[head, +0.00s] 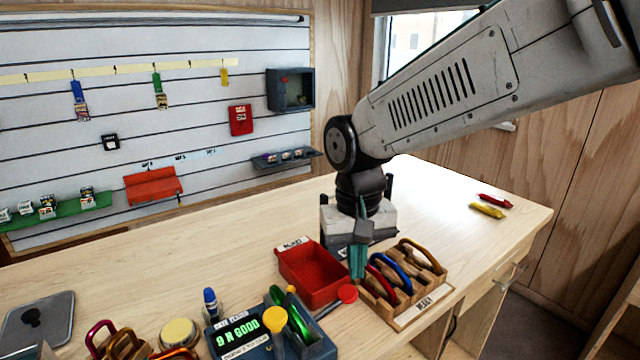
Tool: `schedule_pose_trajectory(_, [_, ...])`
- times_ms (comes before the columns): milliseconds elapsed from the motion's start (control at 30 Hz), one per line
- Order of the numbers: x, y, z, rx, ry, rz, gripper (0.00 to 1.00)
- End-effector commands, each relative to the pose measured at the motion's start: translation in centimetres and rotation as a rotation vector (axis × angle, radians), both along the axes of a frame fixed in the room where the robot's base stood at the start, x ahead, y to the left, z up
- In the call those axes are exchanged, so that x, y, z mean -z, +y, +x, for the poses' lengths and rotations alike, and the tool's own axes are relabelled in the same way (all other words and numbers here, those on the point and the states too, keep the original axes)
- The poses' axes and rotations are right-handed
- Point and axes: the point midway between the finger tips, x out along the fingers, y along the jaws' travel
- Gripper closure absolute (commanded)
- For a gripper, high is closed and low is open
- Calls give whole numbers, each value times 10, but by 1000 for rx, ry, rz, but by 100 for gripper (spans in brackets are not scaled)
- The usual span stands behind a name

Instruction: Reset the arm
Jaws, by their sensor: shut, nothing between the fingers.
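My gripper (358,262) is shut and empty. It points down over the workbench, between a red tray (308,277) on its left and a wooden rack (432,283) on its right. The rack holds several carabiners, among them a red, a blue and a gold one. My arm (430,100) reaches in from the upper right and hides part of the wall and bench behind it. I cannot tell how far the fingertips are above the bench or whether they touch the rack or tray.
The workbench (240,240) has free room behind the tray and at its right. Red and yellow items (488,210) lie at the far right. A tester box (240,335), tool holder and loose carabiners crowd the front left. A slatted wall (210,60) carries shelves and tags.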

Motion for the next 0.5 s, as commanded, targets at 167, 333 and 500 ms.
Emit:
schedule_pose_trajectory(167, [-10,-53,-46,-63,29,-5,100])
schedule_pose_trajectory(333, [-23,-111,-93,-52,13,8,100])
schedule_pose_trajectory(500, [-28,-159,-142,6,-36,21,100])
